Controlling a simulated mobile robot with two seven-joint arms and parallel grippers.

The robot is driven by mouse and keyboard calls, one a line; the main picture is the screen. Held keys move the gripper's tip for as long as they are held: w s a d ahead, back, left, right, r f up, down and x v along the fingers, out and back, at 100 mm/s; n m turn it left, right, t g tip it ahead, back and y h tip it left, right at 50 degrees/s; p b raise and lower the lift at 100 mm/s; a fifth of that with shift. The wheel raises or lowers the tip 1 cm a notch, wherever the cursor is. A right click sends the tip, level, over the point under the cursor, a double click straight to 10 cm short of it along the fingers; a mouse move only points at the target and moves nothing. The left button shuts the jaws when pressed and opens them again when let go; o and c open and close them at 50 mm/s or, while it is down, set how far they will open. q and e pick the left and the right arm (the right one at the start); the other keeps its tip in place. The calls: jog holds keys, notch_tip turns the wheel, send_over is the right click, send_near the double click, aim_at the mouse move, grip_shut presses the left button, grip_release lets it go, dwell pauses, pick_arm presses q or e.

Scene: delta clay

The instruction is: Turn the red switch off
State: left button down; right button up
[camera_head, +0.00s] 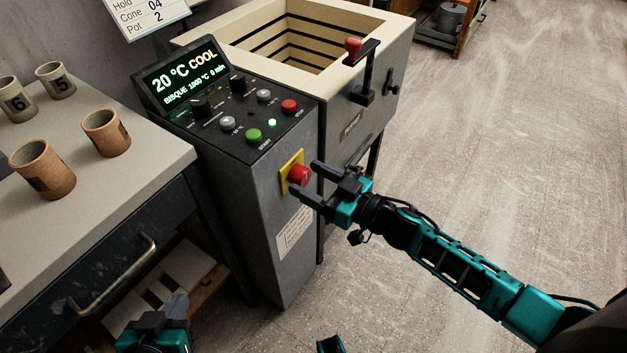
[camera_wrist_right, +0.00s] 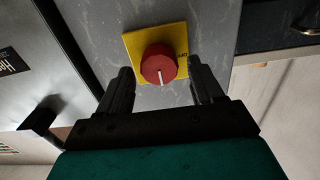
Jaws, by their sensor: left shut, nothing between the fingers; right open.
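The red switch (camera_head: 299,174) is a round knob on a yellow plate (camera_head: 286,170) on the front of the grey control cabinet. In the right wrist view the knob (camera_wrist_right: 158,66) has a white mark pointing down the picture; lettering that looks like "OFF" is on the plate's right side. My right gripper (camera_head: 305,178) is open, with one finger on each side of the knob. Whether the fingers touch it cannot be told. My left gripper (camera_head: 172,308) is low at the bottom left, shut and empty, away from the switch.
The panel above has a lit display (camera_head: 183,72) reading 20 °C COOL, a green button (camera_head: 254,135) and a red button (camera_head: 289,105). An open kiln (camera_head: 395,75) stands behind. A table (camera_head: 150,165) with clay cups is at left. The floor at right is clear.

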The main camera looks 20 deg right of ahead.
jog(key=c, duration=1)
jog(key=shift+n, duration=0.4)
jog(key=n, duration=0.2)
jog(key=shift+n+p, duration=0.3)
jog(key=shift+p, duration=0.1)
jog(key=n, duration=0.4)
jog(key=shift+s+a+n, duration=0.1)
jog(key=shift+n, duration=0.2)
jog(key=n, duration=0.4)
jog(key=shift+f+n, duration=0.15)
jog(key=shift+n, duration=0.15)
jog(key=n+b, duration=0.1)
jog(key=n, duration=0.4)
jog(key=shift+f+b, duration=0.1)
jog(key=shift+b, duration=0.25)
jog(key=shift+n, duration=0.3)
